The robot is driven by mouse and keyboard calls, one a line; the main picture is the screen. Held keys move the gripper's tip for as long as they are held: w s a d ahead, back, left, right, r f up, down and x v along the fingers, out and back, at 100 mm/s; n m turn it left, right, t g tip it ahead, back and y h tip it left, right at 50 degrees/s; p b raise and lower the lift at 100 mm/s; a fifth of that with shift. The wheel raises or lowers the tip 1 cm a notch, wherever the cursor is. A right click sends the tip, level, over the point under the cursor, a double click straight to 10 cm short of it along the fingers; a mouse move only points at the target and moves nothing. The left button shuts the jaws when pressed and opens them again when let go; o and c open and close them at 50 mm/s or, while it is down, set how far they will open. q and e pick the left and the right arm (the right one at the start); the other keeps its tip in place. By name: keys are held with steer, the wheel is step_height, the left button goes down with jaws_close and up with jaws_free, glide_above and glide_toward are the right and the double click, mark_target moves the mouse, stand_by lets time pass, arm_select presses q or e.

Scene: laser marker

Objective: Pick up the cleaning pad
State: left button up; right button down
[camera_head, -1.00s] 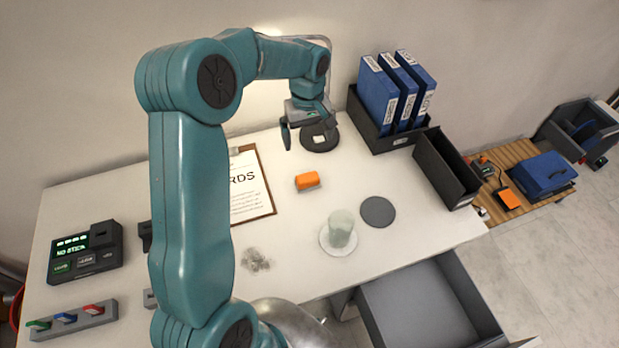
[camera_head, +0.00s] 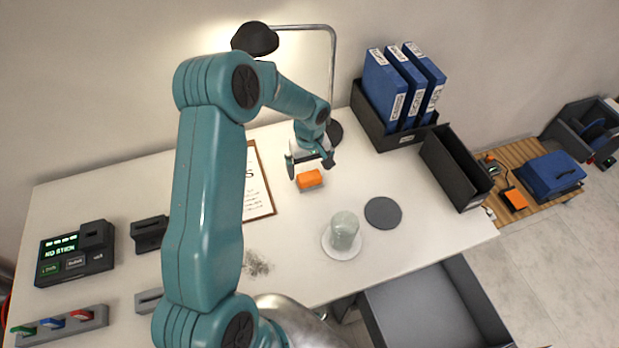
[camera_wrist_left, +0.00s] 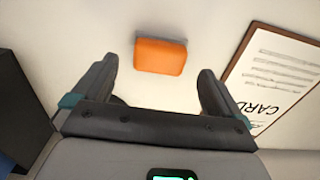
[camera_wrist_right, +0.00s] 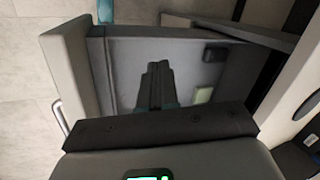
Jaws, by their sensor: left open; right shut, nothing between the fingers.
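The cleaning pad looks to be the small orange block (camera_head: 309,179) lying on the white table, right of the clipboard. It also shows in the left wrist view (camera_wrist_left: 161,56), ahead of the fingertips and centred between them. My left gripper (camera_head: 312,167) is open and empty, just above and behind the block, not touching it. In the left wrist view its two fingers (camera_wrist_left: 157,75) stand wide apart. My right gripper is out of the head view; in the right wrist view its fingers (camera_wrist_right: 158,75) are together with nothing between them, over a grey drawer (camera_wrist_right: 215,65).
A clipboard (camera_head: 258,190) lies left of the block. A glass (camera_head: 345,230) on a white coaster and a grey disc (camera_head: 382,212) lie nearer the front. Blue binders (camera_head: 405,85) and a black bin (camera_head: 455,168) stand at right. An open drawer (camera_head: 425,305) juts from the front.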

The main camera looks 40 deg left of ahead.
mark_target(309, 176)
arm_select(q)
step_height(309, 176, down, 5)
steer(key=shift+w+a+r+p, duration=0.1)
steer(key=shift+a+r+p, duration=0.1)
steer(key=shift+p, duration=0.35)
steer(key=shift+d+f, duration=0.1)
steer(key=shift+f, duration=0.15)
steer(key=shift+c, duration=0.3)
steer(key=shift+f, duration=0.1)
steer(key=c, duration=0.9)
steer(key=shift+r, duration=0.2)
